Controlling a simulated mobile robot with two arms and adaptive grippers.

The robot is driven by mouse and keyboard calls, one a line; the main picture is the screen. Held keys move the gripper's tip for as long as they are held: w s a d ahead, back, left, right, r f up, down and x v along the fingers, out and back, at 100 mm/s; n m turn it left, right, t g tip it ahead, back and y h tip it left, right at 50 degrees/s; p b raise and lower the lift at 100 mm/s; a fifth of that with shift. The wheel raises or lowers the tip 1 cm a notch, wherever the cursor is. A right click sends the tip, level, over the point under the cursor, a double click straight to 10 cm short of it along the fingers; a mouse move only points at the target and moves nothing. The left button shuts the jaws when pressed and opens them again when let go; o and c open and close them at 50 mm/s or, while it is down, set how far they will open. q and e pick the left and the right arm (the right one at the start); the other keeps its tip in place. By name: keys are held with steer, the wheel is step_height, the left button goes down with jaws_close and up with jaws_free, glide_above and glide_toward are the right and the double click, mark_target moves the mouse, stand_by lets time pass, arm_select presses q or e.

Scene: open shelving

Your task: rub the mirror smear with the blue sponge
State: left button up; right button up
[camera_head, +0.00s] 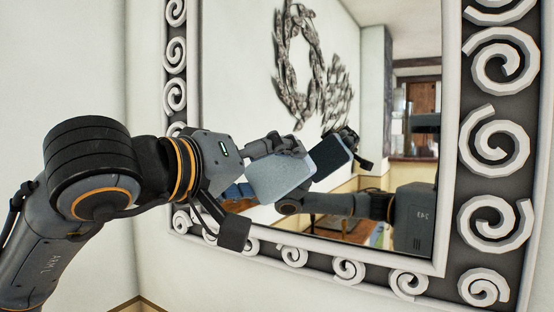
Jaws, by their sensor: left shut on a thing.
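The mirror (400,60) fills the middle and right of the view, in a dark frame with white scrolls. My left gripper (254,188) is in front of its lower left part, shut on the blue sponge (282,178). The sponge is a pale blue block, held tilted, with one finger above it and one below. Its dark reflection shows just to its right, and I cannot tell whether the sponge touches the glass. I cannot make out a distinct smear; part of the glass is hidden behind the gripper and sponge. My right gripper is not in view.
The scrolled mirror frame (350,270) stands out along the bottom and both sides. A pale wall (70,60) lies to the left. Dark wreath-like shapes, a doorway and my own arm and body appear in the glass. The space before the mirror's right half looks clear.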

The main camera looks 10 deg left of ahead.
arm_select(q)
steer(key=a+f+n, duration=0.1)
steer(key=w+a+n+p, duration=0.1)
steer(key=w+a+f+p, duration=0.1)
steer(key=shift+w+a+f+n+h, duration=0.25)
steer(key=shift+a+f+n+h, duration=0.1)
steer(key=shift+n+h, duration=0.05)
steer(key=w+a+f+n+t+p, duration=0.1)
steer(key=a+f+n+p, duration=0.25)
steer(key=a, duration=0.25)
steer(key=a+p+x, duration=0.1)
steer(key=p+x, duration=0.1)
steer(key=x, duration=0.4)
steer(key=shift+w+f+n, duration=0.2)
steer(key=shift+w+n, duration=0.05)
steer(key=shift+n, duration=0.1)
steer(key=shift+x, duration=1)
